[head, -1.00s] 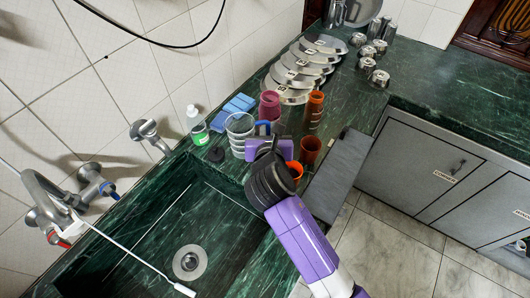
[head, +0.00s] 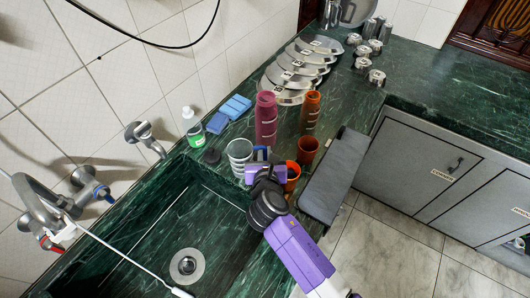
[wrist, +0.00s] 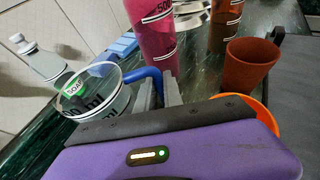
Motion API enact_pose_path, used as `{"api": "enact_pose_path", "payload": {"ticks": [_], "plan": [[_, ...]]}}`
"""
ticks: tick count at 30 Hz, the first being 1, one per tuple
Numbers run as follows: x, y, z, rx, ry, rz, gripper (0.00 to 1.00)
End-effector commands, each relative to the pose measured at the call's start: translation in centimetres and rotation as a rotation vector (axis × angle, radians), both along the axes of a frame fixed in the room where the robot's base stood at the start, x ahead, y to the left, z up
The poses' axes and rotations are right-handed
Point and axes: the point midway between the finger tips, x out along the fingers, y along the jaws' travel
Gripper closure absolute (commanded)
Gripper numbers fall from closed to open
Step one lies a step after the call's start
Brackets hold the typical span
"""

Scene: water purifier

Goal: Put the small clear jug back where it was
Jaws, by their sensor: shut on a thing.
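The small clear jug (head: 239,157) has markings on its side and a blue handle (head: 261,154). It is at the sink's back right corner, left of my gripper (head: 260,165). In the wrist view the jug (wrist: 95,98) shows its round open rim, slightly tilted in the picture. My gripper's grey fingers (wrist: 160,92) are shut on the blue handle (wrist: 147,76). The jug's base is hidden in the wrist view by my purple gripper body. I cannot tell whether it touches the counter.
A pink bottle (head: 266,118), an orange bottle (head: 310,110) and two orange cups (head: 307,150) (head: 292,172) stand close by. Blue sponges (head: 228,112) and a soap bottle (head: 191,125) are behind. The sink (head: 150,240) opens in front. A grey board (head: 335,178) lies at the right edge.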

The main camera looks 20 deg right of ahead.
Motion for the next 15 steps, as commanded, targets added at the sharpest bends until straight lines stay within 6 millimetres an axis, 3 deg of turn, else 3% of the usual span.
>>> {"api": "enact_pose_path", "payload": {"ticks": [5, 6, 9, 15], "plan": [[0.02, 0.00, -0.29, 0.000, -0.001, 0.000, 1.00], [0.01, -0.01, -0.30, 0.000, 0.000, 0.000, 0.85], [0.02, -0.01, -0.27, 0.000, 0.000, 0.000, 0.67], [0.01, 0.00, -0.26, 0.000, 0.000, 0.000, 0.67]]}}
